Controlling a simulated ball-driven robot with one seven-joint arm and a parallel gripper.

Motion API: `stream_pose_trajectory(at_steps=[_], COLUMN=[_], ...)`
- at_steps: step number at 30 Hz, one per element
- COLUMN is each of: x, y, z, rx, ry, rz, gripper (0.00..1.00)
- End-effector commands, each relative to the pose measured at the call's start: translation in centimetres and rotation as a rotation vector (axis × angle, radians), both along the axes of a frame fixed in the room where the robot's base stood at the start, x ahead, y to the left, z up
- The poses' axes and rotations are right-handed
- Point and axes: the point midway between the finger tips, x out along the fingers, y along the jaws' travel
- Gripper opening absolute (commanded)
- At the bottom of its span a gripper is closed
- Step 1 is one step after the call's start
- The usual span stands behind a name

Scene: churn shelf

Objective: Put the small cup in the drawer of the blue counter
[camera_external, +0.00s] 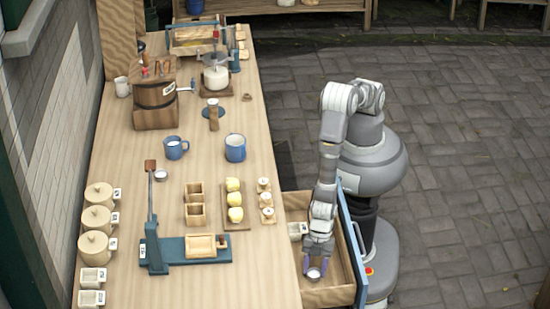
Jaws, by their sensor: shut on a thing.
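The small cup (314,273), pale and round at the top, is held between the fingertips of my gripper (317,264). My gripper points down and is shut on the cup. The drawer (330,297) is pulled out from the right side of the counter (270,285); it has light wooden walls and a blue front panel (350,232). The gripper and cup are over the near part of the drawer, within its outline. I cannot tell whether the cup touches the drawer floor. My arm hides part of the drawer's middle.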

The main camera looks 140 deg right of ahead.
Motion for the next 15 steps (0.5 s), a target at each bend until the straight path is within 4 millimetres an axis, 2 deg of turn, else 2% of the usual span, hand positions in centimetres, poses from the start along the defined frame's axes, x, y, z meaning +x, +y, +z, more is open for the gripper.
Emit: stream_pose_trajectory(at_steps=[10,11,14,15], x=[0.01,0.01,0.01,0.00], y=[0.02,0.02,0.02,0.02], z=[-0.49,-0.51,-0.40,-0.40], rx=[0.000,0.000,0.000,0.000], ry=[-0.001,-0.001,-0.001,-0.001], rz=[0.000,0.000,0.000,0.000], gripper=[0.15,0.52,0.75,0.75])
